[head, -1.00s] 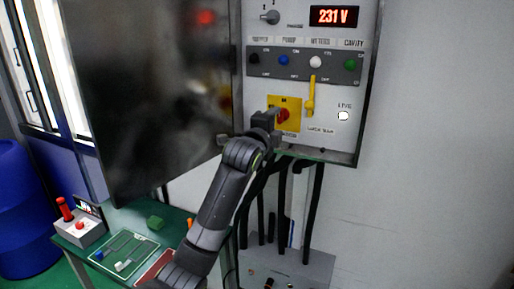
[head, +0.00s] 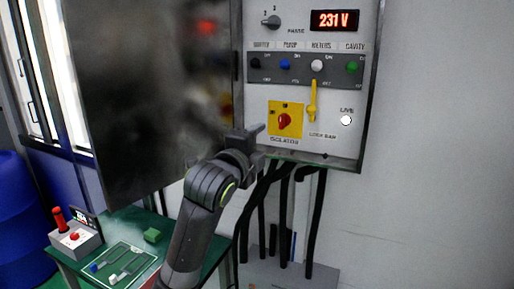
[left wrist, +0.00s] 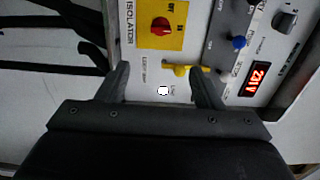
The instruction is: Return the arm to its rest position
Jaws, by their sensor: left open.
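My left gripper (head: 252,134) is open and empty, just left of the red isolator knob (head: 284,121) on its yellow plate, and apart from it. In the left wrist view the two open fingers (left wrist: 158,88) point toward the panel, with the isolator knob (left wrist: 160,26) beyond them and the yellow lock bar (left wrist: 184,71) between their tips. My left arm rises from the bottom of the head view. My right gripper is not in view.
The open grey cabinet door (head: 145,100) stands left of the panel (head: 325,140). Black cables (head: 313,220) hang below. A blue barrel (head: 20,225) stands far left.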

